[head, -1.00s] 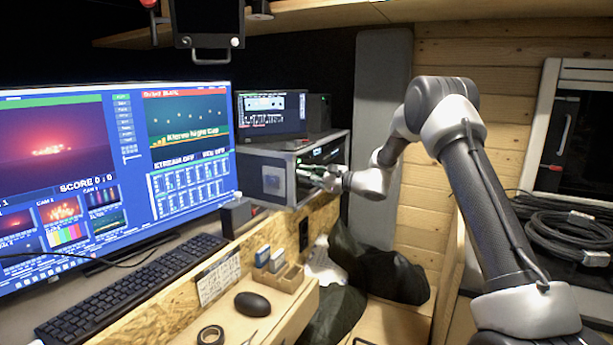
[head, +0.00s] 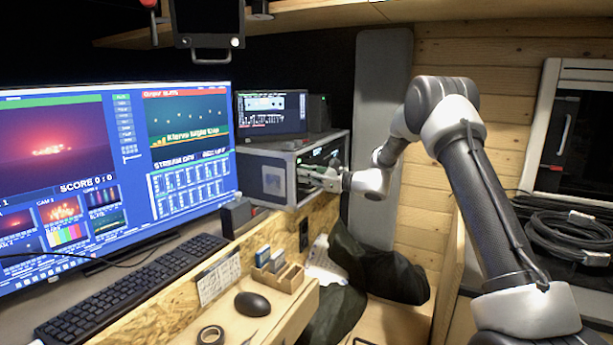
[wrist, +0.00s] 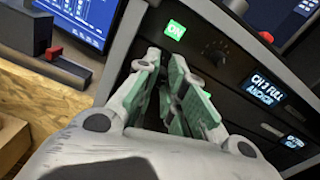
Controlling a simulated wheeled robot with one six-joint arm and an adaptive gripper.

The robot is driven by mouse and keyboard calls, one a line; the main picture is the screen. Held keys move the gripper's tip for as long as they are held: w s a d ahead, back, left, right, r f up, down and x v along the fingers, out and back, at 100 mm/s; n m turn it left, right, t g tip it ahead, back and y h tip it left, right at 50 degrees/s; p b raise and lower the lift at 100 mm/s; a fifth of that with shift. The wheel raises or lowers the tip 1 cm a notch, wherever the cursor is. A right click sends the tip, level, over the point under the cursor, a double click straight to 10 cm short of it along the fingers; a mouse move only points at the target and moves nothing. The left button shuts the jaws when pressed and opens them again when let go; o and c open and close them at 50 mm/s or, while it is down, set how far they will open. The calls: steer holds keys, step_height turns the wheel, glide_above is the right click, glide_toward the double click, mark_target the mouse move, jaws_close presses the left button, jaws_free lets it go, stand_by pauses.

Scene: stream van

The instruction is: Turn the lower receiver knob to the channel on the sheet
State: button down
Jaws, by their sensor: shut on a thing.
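The receiver rack (head: 263,178) is a grey case right of the big monitor, with its dark front facing right. My gripper (head: 308,177) is at that front. In the wrist view its green-padded fingers (wrist: 183,95) are closed together against the panel, shut on the lower receiver knob, which they hide. Above them an upper knob (wrist: 214,53) shows beside a lit green label (wrist: 175,30). An upper display (wrist: 267,90) seems to read "CH 3 FULL ANCHOR". A lower display (wrist: 292,141) is too small to read. The sheet (head: 218,278) hangs on the desk edge; its writing is illegible.
A keyboard (head: 135,288), mouse (head: 252,304), tape roll (head: 210,335) and small wooden organizer (head: 287,279) lie on the desk left of my arm. A small screen (head: 272,113) stands on the rack. Dark bags (head: 388,273) lie below the gripper. Coiled cables (head: 567,237) are at right.

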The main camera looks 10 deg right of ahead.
steer(key=c, duration=1.5)
jaws_free()
steer(key=shift+o, duration=0.2)
steer(key=v, duration=1.2)
